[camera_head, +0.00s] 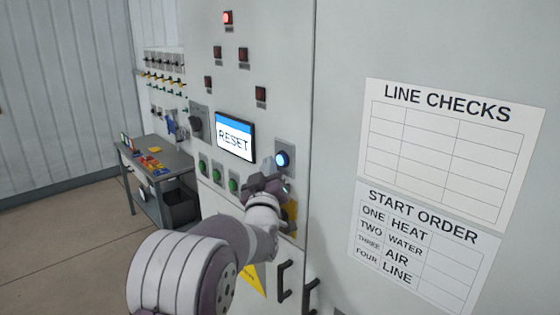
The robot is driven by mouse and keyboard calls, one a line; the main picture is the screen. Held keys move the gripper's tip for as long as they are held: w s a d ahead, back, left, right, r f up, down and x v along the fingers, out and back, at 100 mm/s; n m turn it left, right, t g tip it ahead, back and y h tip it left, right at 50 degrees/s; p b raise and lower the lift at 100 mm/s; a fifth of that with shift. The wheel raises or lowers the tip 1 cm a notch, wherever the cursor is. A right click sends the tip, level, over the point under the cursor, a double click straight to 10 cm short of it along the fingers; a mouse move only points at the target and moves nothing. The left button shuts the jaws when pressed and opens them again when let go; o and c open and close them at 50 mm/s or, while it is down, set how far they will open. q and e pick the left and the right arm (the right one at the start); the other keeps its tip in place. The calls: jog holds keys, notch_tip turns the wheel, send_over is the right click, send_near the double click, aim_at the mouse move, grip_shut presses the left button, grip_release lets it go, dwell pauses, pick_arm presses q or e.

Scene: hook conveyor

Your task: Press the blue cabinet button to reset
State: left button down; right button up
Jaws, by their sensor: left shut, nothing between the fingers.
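The blue button (282,159) glows on a small grey plate on the front of the cabinet (280,60), right of a screen (235,137) that reads RESET. My left gripper (277,183) is shut and empty, just below the blue button in the picture. Its arm comes in from the lower left and covers part of the panel under the button. I cannot tell whether the fingertips touch the panel. My right gripper is not in view.
Several green buttons (218,175) sit under the screen. A red lamp (227,18) is lit above. A grey workbench (150,160) stands at left. Paper charts (447,150) hang at right.

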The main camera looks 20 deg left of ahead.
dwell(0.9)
pick_arm(q)
jog(key=shift+w+d+b, duration=0.2)
jog(key=shift+w+b, duration=0.2)
jog(key=shift+w, duration=0.05)
jog(key=shift+w+d, duration=0.15)
jog(key=shift+w, duration=0.2)
dwell(0.6)
jog(key=shift+s+b, duration=0.1)
jog(key=shift+b, duration=0.25)
jog(key=shift+s+a+b, duration=0.3)
jog(key=shift+s+b, duration=0.4)
